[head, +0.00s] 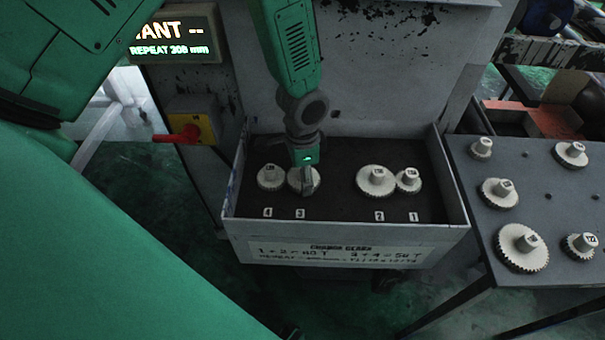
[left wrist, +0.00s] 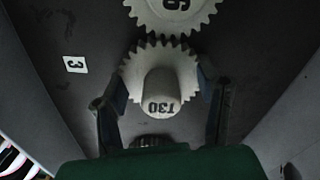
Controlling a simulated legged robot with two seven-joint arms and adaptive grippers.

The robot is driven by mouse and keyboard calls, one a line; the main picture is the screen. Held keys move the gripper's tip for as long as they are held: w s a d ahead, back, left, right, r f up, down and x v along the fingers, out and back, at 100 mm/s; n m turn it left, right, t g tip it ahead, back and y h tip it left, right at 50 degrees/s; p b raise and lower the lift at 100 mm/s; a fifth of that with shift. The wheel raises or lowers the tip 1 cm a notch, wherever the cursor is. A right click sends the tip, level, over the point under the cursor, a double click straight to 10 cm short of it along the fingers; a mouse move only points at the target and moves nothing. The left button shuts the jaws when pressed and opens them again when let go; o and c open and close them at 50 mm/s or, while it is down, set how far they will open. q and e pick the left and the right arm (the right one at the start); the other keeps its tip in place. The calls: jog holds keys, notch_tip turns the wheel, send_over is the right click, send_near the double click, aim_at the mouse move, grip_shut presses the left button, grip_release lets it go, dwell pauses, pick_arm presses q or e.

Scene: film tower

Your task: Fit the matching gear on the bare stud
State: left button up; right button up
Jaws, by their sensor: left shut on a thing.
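My left gripper (head: 306,186) reaches down into the grey tray (head: 345,232) at position 3. Other gears stand at position 4 (head: 270,177), position 2 (head: 376,182) and position 1 (head: 408,181). No bare stud shows. My right gripper is not in view.
A dark side table (head: 545,205) at right holds several pale gears, such as a large one (head: 515,258). The tray walls stand around the gears. A neighbouring gear (left wrist: 175,14) is very close to the held one. A red-handled switch (head: 187,132) is left of the tray.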

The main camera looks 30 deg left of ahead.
pick_arm(q)
jog(key=shift+s+f, duration=0.1)
jog(key=shift+f, duration=0.2)
jog(key=shift+d, duration=0.45)
jog(key=o, duration=1.5)
jog(key=shift+f, duration=0.1)
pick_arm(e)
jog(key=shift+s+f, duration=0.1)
pick_arm(q)
jog(key=shift+w+a, duration=0.1)
jog(key=shift+w, duration=0.1)
jog(key=shift+a, duration=0.1)
jog(key=shift+r, duration=0.2)
